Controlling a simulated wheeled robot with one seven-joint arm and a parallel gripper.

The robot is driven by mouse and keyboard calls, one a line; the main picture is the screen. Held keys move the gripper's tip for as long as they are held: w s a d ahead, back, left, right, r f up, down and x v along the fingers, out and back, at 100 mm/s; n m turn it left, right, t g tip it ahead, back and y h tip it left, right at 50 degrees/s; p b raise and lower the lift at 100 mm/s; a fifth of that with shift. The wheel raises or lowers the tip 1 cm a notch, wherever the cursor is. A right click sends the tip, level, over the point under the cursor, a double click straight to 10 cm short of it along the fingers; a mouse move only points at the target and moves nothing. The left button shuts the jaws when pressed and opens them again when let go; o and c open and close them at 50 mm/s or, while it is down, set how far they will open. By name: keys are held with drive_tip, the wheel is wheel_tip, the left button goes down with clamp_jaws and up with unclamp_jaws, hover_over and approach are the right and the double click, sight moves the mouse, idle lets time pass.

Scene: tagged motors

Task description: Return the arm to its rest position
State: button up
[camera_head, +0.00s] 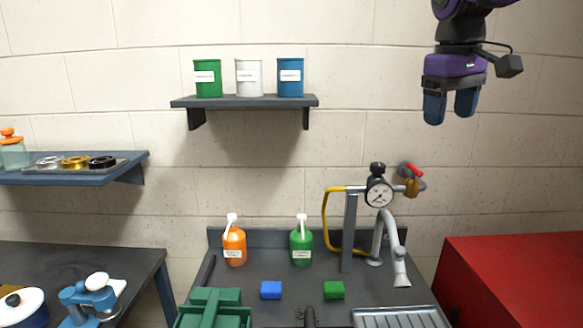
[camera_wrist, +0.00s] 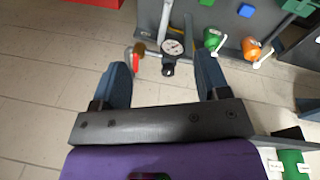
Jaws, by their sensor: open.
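My gripper (camera_head: 450,106) hangs at the upper right in the head view, fingers pointing down, in front of the bare wall. Its two blue fingers are apart with nothing between them. In the wrist view my gripper (camera_wrist: 165,77) shows both fingers spread and empty. It is well above the counter and touches nothing. Most of my arm is out of the frame.
A pressure gauge (camera_head: 379,193) and a red-handled valve (camera_head: 411,171) stand below my gripper. A wall shelf (camera_head: 245,101) holds three cans. Orange (camera_head: 234,247) and green (camera_head: 301,246) bottles stand on the counter. A red cabinet (camera_head: 520,275) is at right.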

drive_tip(key=s+d+f+m+t, duration=0.1)
drive_tip(key=s+f, duration=0.2)
drive_tip(key=s, duration=0.4)
drive_tip(key=s+d+f+m+t, duration=0.1)
drive_tip(key=s+f, duration=0.3)
drive_tip(key=s, duration=0.3)
drive_tip(key=s+f+m+t+y, duration=0.1)
drive_tip(key=s+f+m+t, duration=0.1)
drive_tip(key=s+f, duration=0.2)
drive_tip(key=s, duration=0.3)
drive_tip(key=shift+s+d+f, duration=0.25)
drive_tip(key=shift+d, duration=0.15)
